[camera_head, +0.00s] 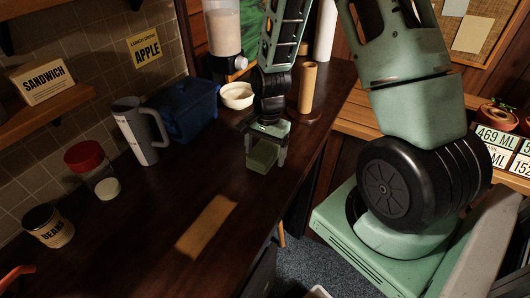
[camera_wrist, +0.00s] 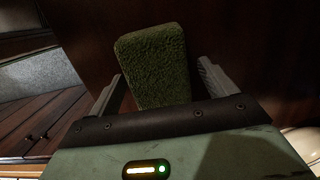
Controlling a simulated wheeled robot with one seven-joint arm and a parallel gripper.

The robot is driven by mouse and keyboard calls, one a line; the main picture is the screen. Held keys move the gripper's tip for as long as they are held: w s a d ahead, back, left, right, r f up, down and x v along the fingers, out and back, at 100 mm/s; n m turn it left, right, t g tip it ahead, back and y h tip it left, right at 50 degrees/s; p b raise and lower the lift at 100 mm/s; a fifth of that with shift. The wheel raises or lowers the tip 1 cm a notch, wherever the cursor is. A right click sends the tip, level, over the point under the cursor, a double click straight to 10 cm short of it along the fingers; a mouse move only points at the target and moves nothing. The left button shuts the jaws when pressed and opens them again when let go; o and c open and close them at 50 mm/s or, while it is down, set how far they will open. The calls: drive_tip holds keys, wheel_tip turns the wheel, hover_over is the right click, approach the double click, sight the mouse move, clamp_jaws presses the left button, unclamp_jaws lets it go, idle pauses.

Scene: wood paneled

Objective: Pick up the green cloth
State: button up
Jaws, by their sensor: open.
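The green cloth (camera_head: 262,156) is a small, thick, rough-textured block on the dark wooden counter. In the wrist view the green cloth (camera_wrist: 155,62) lies between the two grey fingers, with its far end reaching beyond the fingertips. My gripper (camera_head: 265,153) points down over the cloth from above. In the wrist view my gripper (camera_wrist: 160,75) is open, with a gap on each side of the cloth. The cloth's near end is hidden behind the gripper body.
A white bowl (camera_head: 237,95) and a brown upright cylinder (camera_head: 307,88) stand behind my gripper.

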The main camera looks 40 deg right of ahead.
sight(265, 148)
drive_tip(key=c, duration=1.1)
drive_tip(key=shift+r, duration=0.1)
drive_tip(key=shift+c, duration=0.2)
wheel_tip(265, 148, up, 10)
drive_tip(key=shift+f+b, duration=0.1)
drive_tip(key=shift+b, duration=0.5)
drive_tip(key=shift+o, duration=0.8)
